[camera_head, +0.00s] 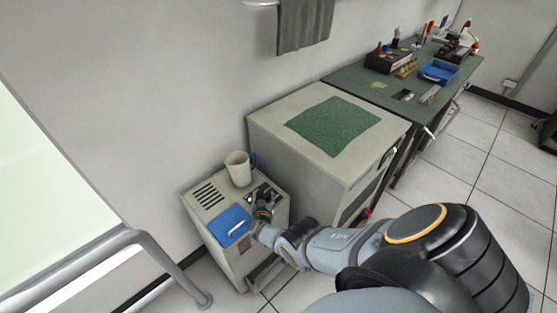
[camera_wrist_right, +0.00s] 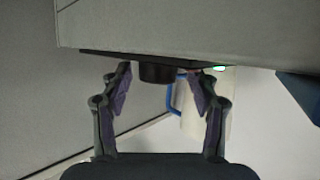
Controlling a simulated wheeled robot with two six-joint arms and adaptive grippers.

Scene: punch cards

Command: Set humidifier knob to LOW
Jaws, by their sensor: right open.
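The humidifier is a small beige cabinet (camera_head: 240,262) standing on the floor in the middle of the head view. Its top has a dark slotted vent, a blue lid and a dark control panel. In the right wrist view its knob (camera_wrist_right: 157,74) is a short dark cylinder on a dark plate, beside a lit green light (camera_wrist_right: 219,68). My right gripper (camera_head: 263,199) is at the panel and covers the knob in the head view. Its open fingers stand on either side of the knob, with gaps visible. The knob's setting marks cannot be read. My left gripper is not in view.
A beige mug (camera_head: 238,168) with a blue handle stands on the cabinet close to the gripper. The blue lid (camera_head: 229,226) is at the front left. A larger cabinet with a green mat (camera_head: 333,126) stands to the right. A pale panel with metal tubing is at left.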

